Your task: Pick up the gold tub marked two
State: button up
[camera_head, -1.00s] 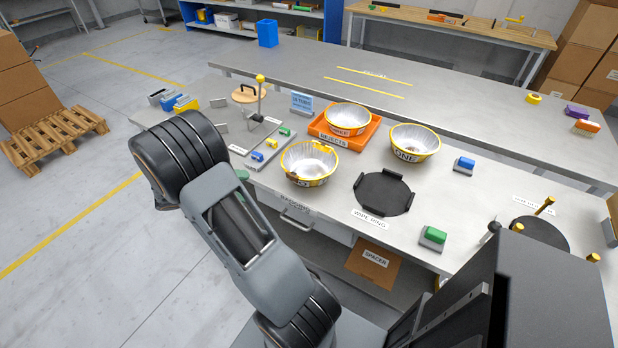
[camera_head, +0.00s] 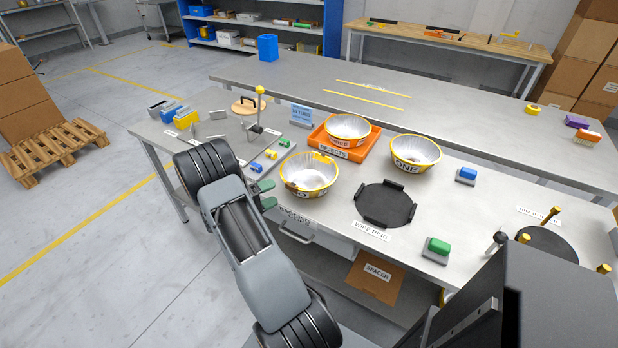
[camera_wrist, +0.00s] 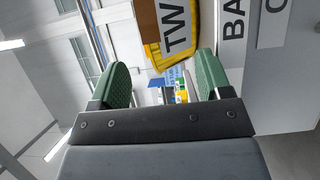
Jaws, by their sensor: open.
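The gold tub marked two (camera_head: 309,178) stands on the grey bench. My gripper (camera_head: 266,197) is just left of the tub at the bench's front edge, partly hidden by my arm. In the wrist view my gripper (camera_wrist: 162,75) has its green fingers spread apart, with nothing held between them.
An orange rejects tray (camera_head: 360,150) holding another gold-rimmed tub stands behind the tub. A tub marked one (camera_head: 415,153) is to the right. A black wipe ring (camera_head: 385,204) lies in front right. Small coloured blocks and a yellow-knobbed post (camera_head: 260,91) stand behind left.

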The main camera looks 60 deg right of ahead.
jog(key=shift+p+x, duration=0.5)
jog(key=shift+x, duration=2.25)
jog(key=shift+s+a+f, duration=0.1)
jog(key=shift+c, duration=0.2)
jog(key=c, duration=1.1)
jog(key=shift+f, duration=0.1)
jog(key=shift+c, duration=0.4)
jog(key=shift+s, duration=0.1)
